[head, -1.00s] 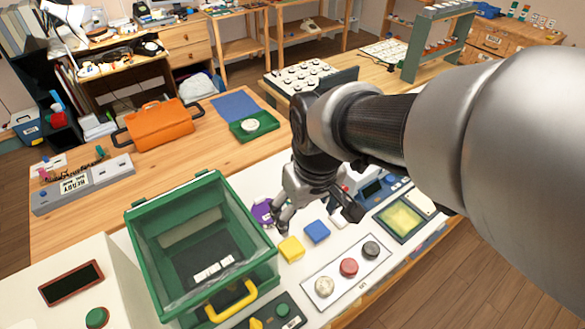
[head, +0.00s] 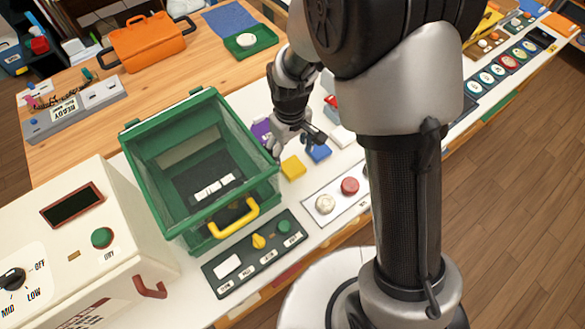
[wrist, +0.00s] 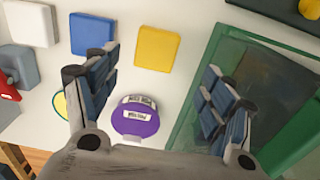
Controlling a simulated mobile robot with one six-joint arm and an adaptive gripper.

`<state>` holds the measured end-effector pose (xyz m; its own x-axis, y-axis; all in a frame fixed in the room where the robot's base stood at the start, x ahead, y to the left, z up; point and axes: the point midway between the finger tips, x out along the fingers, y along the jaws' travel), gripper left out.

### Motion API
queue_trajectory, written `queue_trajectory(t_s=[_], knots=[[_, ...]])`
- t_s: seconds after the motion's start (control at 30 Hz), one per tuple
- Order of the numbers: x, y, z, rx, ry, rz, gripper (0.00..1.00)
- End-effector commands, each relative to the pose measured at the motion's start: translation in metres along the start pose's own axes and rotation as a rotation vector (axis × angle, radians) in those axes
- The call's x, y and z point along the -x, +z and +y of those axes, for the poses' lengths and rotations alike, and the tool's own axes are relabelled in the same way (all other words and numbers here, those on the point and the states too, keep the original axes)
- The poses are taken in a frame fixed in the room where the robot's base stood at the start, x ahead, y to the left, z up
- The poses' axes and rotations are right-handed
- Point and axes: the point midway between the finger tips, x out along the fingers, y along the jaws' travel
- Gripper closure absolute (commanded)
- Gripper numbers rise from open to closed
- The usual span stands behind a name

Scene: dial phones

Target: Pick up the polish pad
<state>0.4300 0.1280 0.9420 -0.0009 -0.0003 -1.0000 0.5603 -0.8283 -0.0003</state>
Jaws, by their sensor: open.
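The polish pad (wrist: 136,120) is a round purple pad with white labels, lying on the white worktop. In the wrist view it shows between my fingers, nearer the left one, with its lower edge cut off by my gripper's body. In the head view the purple pad (head: 261,129) is partly hidden behind my gripper (head: 296,144), just left of the wrist. My gripper is open and empty, pointing down over the worktop; its spread fingers also show in the wrist view (wrist: 160,85). The gap in height between fingers and pad is hard to tell.
A green clear-walled box (head: 128,165) stands close to the left of my gripper; its wall (wrist: 205,65) runs beside my right finger in the wrist view. Yellow (wrist: 157,48), blue (wrist: 93,33) and white (wrist: 28,22) pads lie nearby. A button panel (head: 337,196) is in front.

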Motion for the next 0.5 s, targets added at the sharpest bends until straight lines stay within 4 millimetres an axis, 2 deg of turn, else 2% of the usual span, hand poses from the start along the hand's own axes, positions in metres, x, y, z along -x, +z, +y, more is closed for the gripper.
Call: queue_trajectory(t_s=[0.03,0.1,0.4,0.5], knots=[[-0.014,0.001,0.0,0.0,-0.001,-0.003,0.25],[-0.025,0.0,0.0,0.0,0.0,-0.001,0.25],[-0.043,0.0,0.001,-0.001,0.0,0.001,0.25],[-0.054,0.0,0.003,-0.001,0.0,-0.001,0.25]])
